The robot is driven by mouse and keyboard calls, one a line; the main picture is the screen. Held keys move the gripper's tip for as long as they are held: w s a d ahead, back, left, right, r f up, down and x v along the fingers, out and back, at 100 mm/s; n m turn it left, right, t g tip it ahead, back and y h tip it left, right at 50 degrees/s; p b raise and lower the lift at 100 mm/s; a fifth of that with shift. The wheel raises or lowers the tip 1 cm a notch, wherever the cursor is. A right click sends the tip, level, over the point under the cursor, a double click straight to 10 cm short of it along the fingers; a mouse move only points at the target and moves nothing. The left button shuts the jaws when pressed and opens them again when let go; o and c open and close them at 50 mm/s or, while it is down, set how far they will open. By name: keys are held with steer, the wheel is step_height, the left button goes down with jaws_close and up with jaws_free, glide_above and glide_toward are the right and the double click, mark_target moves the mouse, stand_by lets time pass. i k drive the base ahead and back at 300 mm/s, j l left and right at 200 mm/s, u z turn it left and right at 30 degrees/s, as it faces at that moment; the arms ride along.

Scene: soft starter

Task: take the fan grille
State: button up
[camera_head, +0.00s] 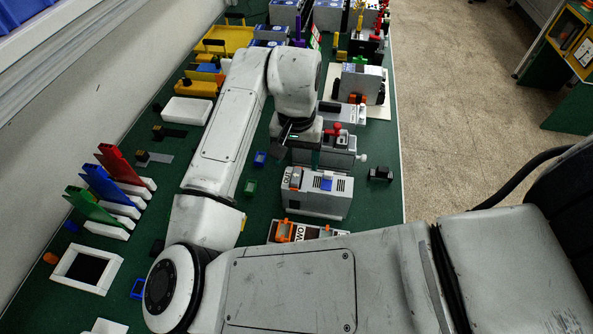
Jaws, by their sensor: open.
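I cannot make out with certainty which thing is the fan grille. A white square frame with a dark middle (72,262) lies flat at the lower left of the bench. A small black block (380,174) lies near the bench's right edge. My gripper (296,150) points down over the grey devices in the middle of the bench, with its dark fingers partly hidden by the wrist. It is open, and I see nothing held in it. A grey device with vent slots and a blue part (318,195) stands just nearer than the gripper.
A grey device with a red knob (340,155) stands close to the gripper. Red, blue and green upright pieces (103,182) stand at the left. A white block (187,111) and yellow trays (222,40) lie behind. My arm hides part of the green bench (372,208).

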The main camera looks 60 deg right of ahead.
mark_target(381, 172)
steer(key=k, duration=1)
